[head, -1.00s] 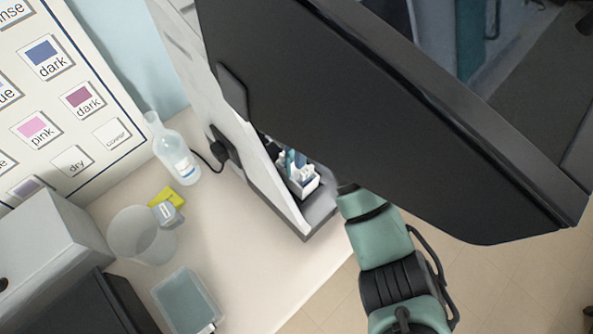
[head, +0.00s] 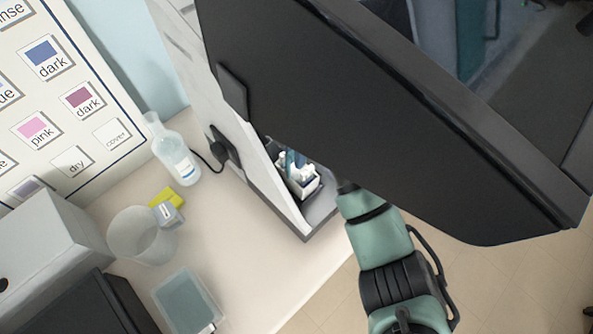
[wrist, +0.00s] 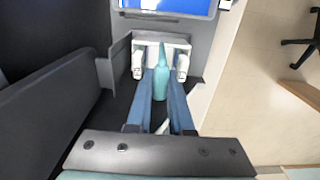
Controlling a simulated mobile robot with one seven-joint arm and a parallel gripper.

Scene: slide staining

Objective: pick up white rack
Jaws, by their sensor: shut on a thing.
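The white rack (head: 307,187) stands inside the narrow recess of the machine in the head view, partly hidden by the machine's dark panel. In the wrist view the white rack (wrist: 176,42) lies across the far end of my fingers. My gripper (wrist: 160,66) has two blue fingers with white tips, set apart at the rack's near side and shut on the rack. A teal bottle-shaped thing (wrist: 161,82) shows between the fingers. In the head view my gripper (head: 291,167) is mostly hidden behind the panel, with its tips at the rack.
The machine's large dark panel (head: 380,110) overhangs my arm. Grey walls (wrist: 50,105) stand close on the left of my fingers. A bottle (head: 178,152), a clear beaker (head: 140,238) and a clear tray (head: 187,300) stand on the bench, with bare surface (head: 245,255) between tray and machine.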

